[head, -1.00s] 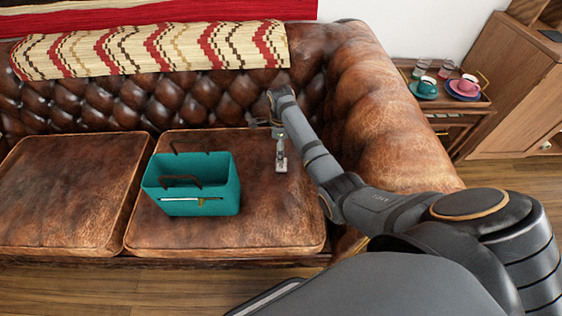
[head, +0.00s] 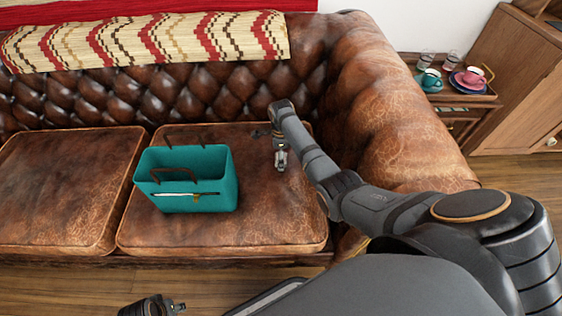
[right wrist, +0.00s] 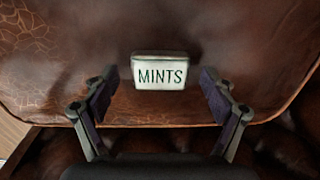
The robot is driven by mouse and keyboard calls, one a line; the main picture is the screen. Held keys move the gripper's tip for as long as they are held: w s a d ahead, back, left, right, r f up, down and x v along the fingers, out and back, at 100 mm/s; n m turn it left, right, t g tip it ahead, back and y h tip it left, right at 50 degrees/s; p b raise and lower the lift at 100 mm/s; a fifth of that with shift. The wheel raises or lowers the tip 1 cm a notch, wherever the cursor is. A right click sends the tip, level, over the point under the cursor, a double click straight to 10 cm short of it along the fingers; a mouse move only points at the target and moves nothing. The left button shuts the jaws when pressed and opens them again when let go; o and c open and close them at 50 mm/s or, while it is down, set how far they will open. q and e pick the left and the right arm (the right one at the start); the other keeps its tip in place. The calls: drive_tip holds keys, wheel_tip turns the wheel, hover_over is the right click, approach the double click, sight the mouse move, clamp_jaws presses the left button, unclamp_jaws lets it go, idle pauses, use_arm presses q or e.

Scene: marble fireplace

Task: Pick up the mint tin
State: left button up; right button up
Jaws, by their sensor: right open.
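The mint tin (right wrist: 160,72) is a small white box with dark "MINTS" lettering, resting on the brown leather seat in the right wrist view. My right gripper (right wrist: 160,88) is open, with one finger to each side of the tin and clear gaps between. In the head view my right gripper (head: 281,158) is low over the back right of the right seat cushion, and I cannot make out the tin there. A dark part of what looks like my left gripper (head: 165,306) shows at the bottom edge, its fingers not clear.
A teal basket (head: 215,190) with dark handles stands on the right cushion (head: 270,232), left of my right gripper. The sofa's armrest (head: 400,130) rises to the right. A side table (head: 455,99) beyond holds cups and glasses. The left cushion (head: 65,190) is clear.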

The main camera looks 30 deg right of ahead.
drive_tip(key=c, duration=1.2)
drive_tip(key=shift+r, duration=0.1)
drive_tip(key=shift+r, duration=0.1)
wheel_tip(320, 180, up, 4)
drive_tip(key=shift+f+p, duration=0.25)
drive_tip(key=shift+p, duration=0.7)
use_arm(q)
drive_tip(key=s+a+f+p, duration=0.4)
drive_tip(key=s+f+p, duration=0.2)
drive_tip(key=s+f, duration=0.4)
wheel_tip(320, 180, down, 3)
drive_tip(key=shift+s+y, duration=0.3)
drive_tip(key=shift+s, duration=0.1)
use_arm(e)
drive_tip(key=s+a+r, duration=0.2)
drive_tip(key=s+r, duration=0.1)
drive_tip(key=s, duration=0.1)
drive_tip(key=s+a+r, duration=0.2)
drive_tip(key=s+r, duration=0.1)
drive_tip(key=s, duration=0.1)
drive_tip(key=s+a+r, duration=0.2)
drive_tip(key=s+r, duration=0.1)
drive_tip(key=s, duration=0.1)
drive_tip(key=shift+s+r, duration=0.15)
drive_tip(key=shift+s, duration=0.15)
